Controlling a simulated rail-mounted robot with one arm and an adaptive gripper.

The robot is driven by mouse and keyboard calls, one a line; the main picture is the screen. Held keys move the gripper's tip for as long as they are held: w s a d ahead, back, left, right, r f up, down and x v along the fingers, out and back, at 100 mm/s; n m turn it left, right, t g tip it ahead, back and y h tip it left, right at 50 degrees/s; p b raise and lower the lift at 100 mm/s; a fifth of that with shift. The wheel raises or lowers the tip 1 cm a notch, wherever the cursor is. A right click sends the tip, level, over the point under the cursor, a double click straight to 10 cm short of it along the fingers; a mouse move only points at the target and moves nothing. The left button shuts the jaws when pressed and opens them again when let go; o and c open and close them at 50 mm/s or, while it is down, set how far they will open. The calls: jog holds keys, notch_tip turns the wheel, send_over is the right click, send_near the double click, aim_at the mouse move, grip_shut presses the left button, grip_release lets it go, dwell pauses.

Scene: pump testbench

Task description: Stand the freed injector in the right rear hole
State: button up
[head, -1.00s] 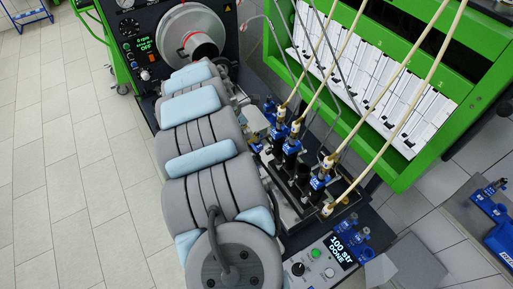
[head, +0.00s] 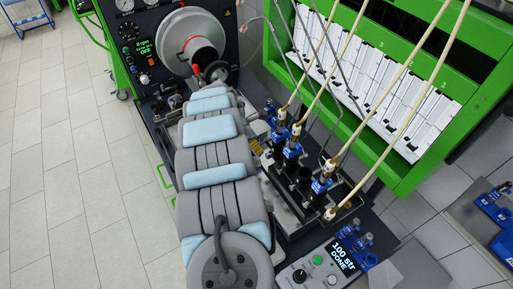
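Blue-topped injectors stand in the dark bench block, among them a rear one (head: 280,133), one beside it (head: 292,152) and a front one (head: 321,185). A dark holder (head: 303,176) between them shows no blue top. More blue parts (head: 353,247) stand beside the control box. A blue rack (head: 506,243) lies on the side table at the right edge, with blue injector-like parts behind it (head: 490,203); its holes cannot be made out. I cannot tell which injector is the freed one. My padded grey arm crosses the middle; my gripper's fingers are not visible.
Beige hoses (head: 360,130) run down to the bench block, and one ends at its front. A green frame with white measuring tubes (head: 375,95) stands behind. The control box (head: 320,268) reads "100 str DONE". A grey drum (head: 190,38) is at the back.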

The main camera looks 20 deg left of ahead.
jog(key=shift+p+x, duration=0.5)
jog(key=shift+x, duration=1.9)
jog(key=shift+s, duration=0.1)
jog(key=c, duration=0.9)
